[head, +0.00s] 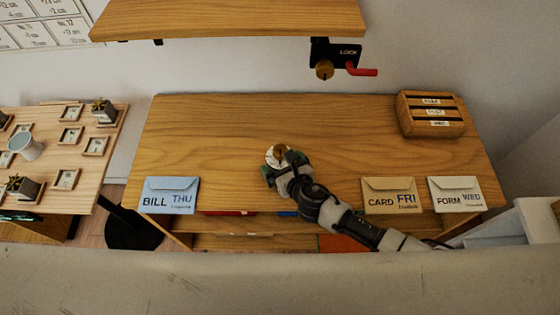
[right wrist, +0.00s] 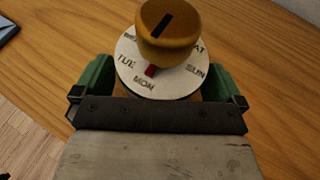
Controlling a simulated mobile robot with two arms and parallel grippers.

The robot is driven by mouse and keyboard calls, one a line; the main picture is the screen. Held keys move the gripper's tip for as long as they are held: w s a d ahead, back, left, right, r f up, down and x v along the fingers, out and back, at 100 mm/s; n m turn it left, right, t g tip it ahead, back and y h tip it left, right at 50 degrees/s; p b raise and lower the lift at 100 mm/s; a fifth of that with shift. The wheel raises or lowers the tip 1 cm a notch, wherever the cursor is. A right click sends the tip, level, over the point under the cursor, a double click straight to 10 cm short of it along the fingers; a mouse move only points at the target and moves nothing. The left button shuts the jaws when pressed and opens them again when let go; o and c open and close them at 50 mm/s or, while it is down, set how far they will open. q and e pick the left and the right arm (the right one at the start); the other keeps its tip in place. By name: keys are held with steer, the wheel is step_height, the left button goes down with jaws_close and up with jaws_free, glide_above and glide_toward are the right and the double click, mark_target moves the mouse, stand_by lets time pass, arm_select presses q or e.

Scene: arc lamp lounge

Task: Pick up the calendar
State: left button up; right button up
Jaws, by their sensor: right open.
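The calendar (head: 277,152) is a small round white dial with a brass knob on top, standing on the wooden desk. In the right wrist view the calendar (right wrist: 128,62) shows day names around its rim and a red marker near MON. My right gripper (head: 281,168) is open at the near side of the calendar. In the right wrist view its green fingers (right wrist: 158,78) lie on either side of the dial. Whether they touch it I cannot tell. The fingers' lower ends are partly hidden. My left gripper is not in view.
The desk (head: 220,130) holds a blue BILL envelope (head: 170,195), a CARD envelope (head: 391,196), a FORM envelope (head: 455,195) and a wooden letter box (head: 432,114). A shelf (head: 230,18) with a lock fixture (head: 335,54) overhangs the back. The desktop left of the calendar is clear.

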steer(key=shift+c, duration=0.5)
steer(key=c, duration=0.9)
steer(key=shift+r, duration=0.1)
steer(key=shift+r, duration=0.55)
step_height(320, 180, up, 3)
steer(key=shift+w+f+p, duration=0.1)
steer(key=shift+p, duration=0.55)
steer(key=s+d+r, duration=0.2)
steer(key=d, duration=0.1)
steer(key=s+d+r, duration=0.2)
steer(key=d, duration=0.1)
steer(key=s+d+r, duration=0.2)
steer(key=d+r, duration=0.1)
steer(key=d, duration=0.1)
steer(key=shift+s, duration=0.15)
steer(key=shift+a+f, duration=0.1)
steer(key=shift+w+a+f+b, duration=1)
steer(key=shift+w+a+f, duration=0.05)
steer(key=shift+a+f, duration=0.65)
steer(key=shift+w+a+f+b, duration=1.05)
steer(key=shift+a+f, duration=0.55)
steer(key=shift+f, duration=0.1)
steer(key=shift+w+a+f+b, duration=1)
steer(key=shift+a+f, duration=0.65)
steer(key=shift+f, duration=0.05)
